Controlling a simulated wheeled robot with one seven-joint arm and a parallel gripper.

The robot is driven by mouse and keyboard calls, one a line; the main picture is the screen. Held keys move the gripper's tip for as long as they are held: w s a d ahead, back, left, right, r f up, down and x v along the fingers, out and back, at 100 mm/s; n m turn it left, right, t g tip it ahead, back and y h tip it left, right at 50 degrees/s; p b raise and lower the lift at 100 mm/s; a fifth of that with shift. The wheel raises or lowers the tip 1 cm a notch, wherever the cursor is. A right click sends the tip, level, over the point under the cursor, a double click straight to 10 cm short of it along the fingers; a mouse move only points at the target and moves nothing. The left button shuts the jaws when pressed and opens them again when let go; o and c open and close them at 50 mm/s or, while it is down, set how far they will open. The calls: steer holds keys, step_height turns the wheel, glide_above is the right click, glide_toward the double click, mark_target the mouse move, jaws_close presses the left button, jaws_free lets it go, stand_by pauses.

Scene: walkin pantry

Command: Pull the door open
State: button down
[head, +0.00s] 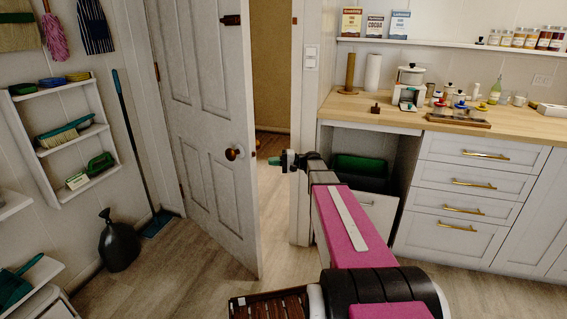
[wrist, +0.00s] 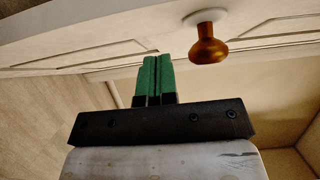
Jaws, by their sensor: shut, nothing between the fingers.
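The white panelled door (head: 203,105) stands ajar in the head view, with a gap to its right showing the room behind. Its round brown knob (head: 234,153) is near the door's free edge. In the wrist view the door (wrist: 110,40) runs across the top and the amber knob (wrist: 208,45) sits on a white round plate. My gripper (head: 276,161) is to the right of the knob, apart from it, in front of the door opening. In the wrist view its green fingers (wrist: 155,75) are together and empty, left of the knob.
A wooden counter (head: 400,119) with drawers stands at the right, close to my arm. The floor (head: 190,260) before the door is clear.

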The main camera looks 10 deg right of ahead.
steer(key=shift+s+a, duration=0.35)
steer(key=shift+a, duration=0.45)
steer(key=shift+s+a, duration=0.3)
steer(key=shift+a, duration=0.55)
steer(key=shift+s+a, duration=0.35)
steer(key=shift+a, duration=0.45)
